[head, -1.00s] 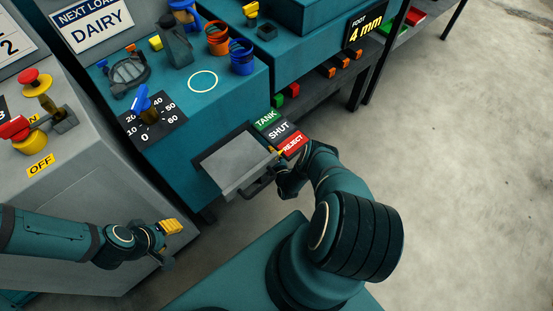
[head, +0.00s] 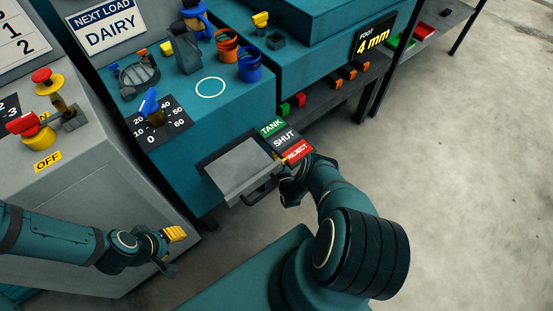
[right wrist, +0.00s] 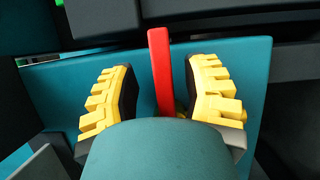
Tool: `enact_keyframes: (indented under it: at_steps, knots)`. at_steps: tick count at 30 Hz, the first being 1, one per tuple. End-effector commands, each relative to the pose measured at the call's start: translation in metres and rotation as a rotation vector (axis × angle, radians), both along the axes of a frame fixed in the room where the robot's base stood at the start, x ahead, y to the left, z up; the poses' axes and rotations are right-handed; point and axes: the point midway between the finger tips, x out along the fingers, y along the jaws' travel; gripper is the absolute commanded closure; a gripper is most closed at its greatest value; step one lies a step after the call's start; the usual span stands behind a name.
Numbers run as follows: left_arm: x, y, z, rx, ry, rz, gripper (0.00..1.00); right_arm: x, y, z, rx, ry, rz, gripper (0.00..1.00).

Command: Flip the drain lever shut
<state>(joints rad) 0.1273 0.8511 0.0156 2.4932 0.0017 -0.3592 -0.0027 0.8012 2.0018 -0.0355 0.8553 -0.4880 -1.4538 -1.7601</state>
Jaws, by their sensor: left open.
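The red drain lever (right wrist: 161,72) stands upright between the two yellow-padded fingers of my right gripper (right wrist: 162,92), with a gap on each side. The lever's lower end is hidden behind my teal gripper body. In the head view my right gripper (head: 287,174) is beside the label strip, below the red REJECT label (head: 298,151); the lever cannot be made out there. The SHUT label (head: 284,140) and green TANK label (head: 271,127) sit above it on the strip. My left gripper (head: 172,236) is open and empty, low at the left, away from the lever.
A grey tray-like plate (head: 243,166) with a dark handle (head: 262,190) juts from the teal machine, close left of my right gripper. A blue-handled dial (head: 152,108) and several rings are on the machine top. Clear floor (head: 470,180) lies to the right.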

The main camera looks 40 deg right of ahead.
Motion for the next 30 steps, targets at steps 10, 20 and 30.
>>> enact_keyframes:
  at_steps: [10,20,30]
  knots:
    - [0.0,0.0,0.0,0.0,0.0,0.0,0.53,-0.007,0.003,-0.003,0.005,0.007,0.002,0.54]
    - [0.0,0.0,0.0,0.0,0.0,0.0,0.53,-0.06,0.021,-0.003,0.006,0.009,0.002,0.54]
    - [0.0,0.0,0.0,0.0,0.0,0.0,0.53,-0.109,0.036,-0.003,0.004,0.005,0.001,0.54]
